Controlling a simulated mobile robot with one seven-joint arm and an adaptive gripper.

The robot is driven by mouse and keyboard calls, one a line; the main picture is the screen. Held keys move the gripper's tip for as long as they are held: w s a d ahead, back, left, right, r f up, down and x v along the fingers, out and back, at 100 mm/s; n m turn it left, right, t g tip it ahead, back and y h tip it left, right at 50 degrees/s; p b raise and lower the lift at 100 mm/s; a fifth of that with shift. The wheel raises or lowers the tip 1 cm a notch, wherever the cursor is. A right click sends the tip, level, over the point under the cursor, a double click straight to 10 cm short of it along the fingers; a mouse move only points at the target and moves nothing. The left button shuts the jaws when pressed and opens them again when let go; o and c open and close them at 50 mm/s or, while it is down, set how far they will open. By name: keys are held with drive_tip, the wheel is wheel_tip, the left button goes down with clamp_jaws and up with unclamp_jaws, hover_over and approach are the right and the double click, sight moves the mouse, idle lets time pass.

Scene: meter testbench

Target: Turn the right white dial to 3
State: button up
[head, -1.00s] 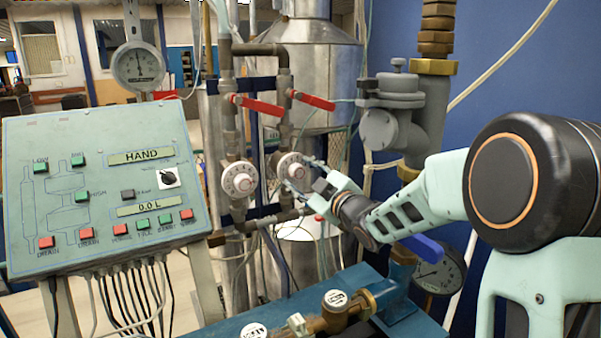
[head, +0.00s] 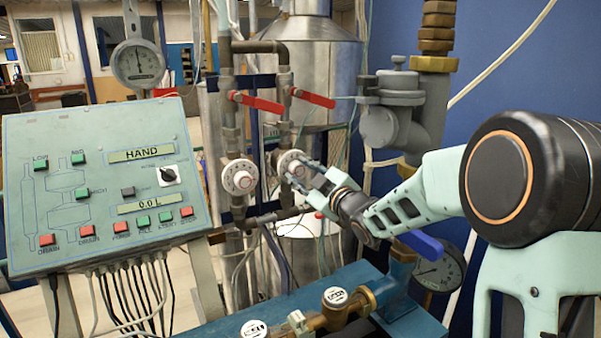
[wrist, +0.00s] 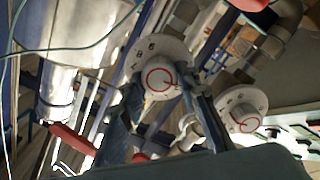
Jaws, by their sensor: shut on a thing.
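The right white dial (head: 291,164) is a round knob with a red ring on the pipe behind the control panel. My gripper (head: 305,172) reaches it from the right. In the wrist view the same dial (wrist: 160,77) shows its red ring and some dark figures, and sits between the two fingers of my gripper (wrist: 163,88). The fingers are shut on its sides. The setting of the dial cannot be read surely. The left white dial (head: 239,177) is to the left, untouched; it also shows in the wrist view (wrist: 242,112).
Two red lever handles (head: 258,104) stick out above the dials. A green control panel (head: 100,185) stands at left. A grey valve body (head: 392,105) is above my wrist, and a blue handle (head: 421,243) and brass fittings (head: 336,297) lie below.

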drive_tip(key=m, duration=0.5)
drive_tip(key=shift+d+m, duration=0.1)
drive_tip(key=shift+m, duration=0.2)
drive_tip(key=shift+m+p, duration=0.85)
drive_tip(key=shift+m, duration=1.75)
drive_tip(key=o, duration=1.2)
drive_tip(key=shift+c, duration=0.2)
